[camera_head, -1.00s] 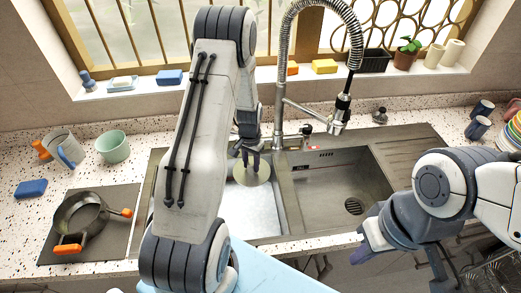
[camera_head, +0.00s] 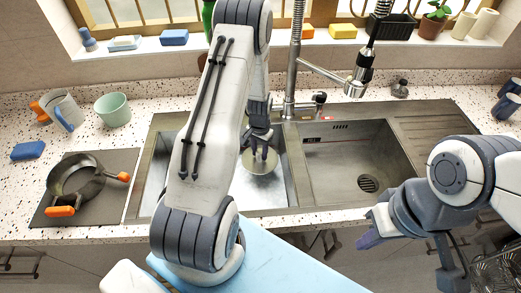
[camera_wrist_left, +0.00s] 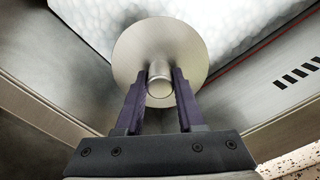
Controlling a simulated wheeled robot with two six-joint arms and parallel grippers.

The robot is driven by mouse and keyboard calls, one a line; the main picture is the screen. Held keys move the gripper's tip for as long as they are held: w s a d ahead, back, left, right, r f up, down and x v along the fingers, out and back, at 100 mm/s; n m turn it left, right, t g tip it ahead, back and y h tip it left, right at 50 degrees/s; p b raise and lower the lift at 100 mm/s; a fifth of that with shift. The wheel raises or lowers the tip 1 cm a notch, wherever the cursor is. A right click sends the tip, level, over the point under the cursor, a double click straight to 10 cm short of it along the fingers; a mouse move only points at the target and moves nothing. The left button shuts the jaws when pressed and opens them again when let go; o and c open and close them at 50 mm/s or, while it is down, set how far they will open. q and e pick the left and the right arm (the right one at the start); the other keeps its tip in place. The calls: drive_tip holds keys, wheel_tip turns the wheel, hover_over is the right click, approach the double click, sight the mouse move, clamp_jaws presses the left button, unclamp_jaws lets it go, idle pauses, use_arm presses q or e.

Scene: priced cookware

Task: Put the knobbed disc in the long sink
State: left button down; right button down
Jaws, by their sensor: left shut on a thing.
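My left gripper (camera_head: 258,146) is shut on the knob of a round metal disc (camera_head: 261,164). In the left wrist view the knob sits between the two purple fingers (camera_wrist_left: 160,80) and the pale disc (camera_wrist_left: 135,45) spreads out beyond it. The long sink (camera_head: 295,207) has two basins and a ribbed drainboard at right. The disc is over or within the left basin; I cannot tell how far above its floor. My right gripper (camera_head: 372,227) is at the counter's front edge, right of centre, away from the disc; its finger gap is unclear.
The spring-hose faucet (camera_head: 297,60) stands behind the basins. The right basin (camera_head: 345,170) is empty. A pan (camera_head: 78,180) with orange handles lies on a dark board at left, near a green cup (camera_head: 113,110) and a blue sponge (camera_head: 28,150).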

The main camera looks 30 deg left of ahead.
use_arm(q)
wheel_tip(320, 180, down, 8)
drive_tip(key=b, duration=0.5)
drive_tip(key=shift+f, duration=0.2)
drive_tip(key=shift+w, duration=0.1)
unclamp_jaws()
drive_tip(key=shift+r, duration=0.1)
idle(0.3)
wheel_tip(320, 180, up, 15)
drive_tip(key=p, duration=1)
drive_tip(key=shift+p, duration=0.35)
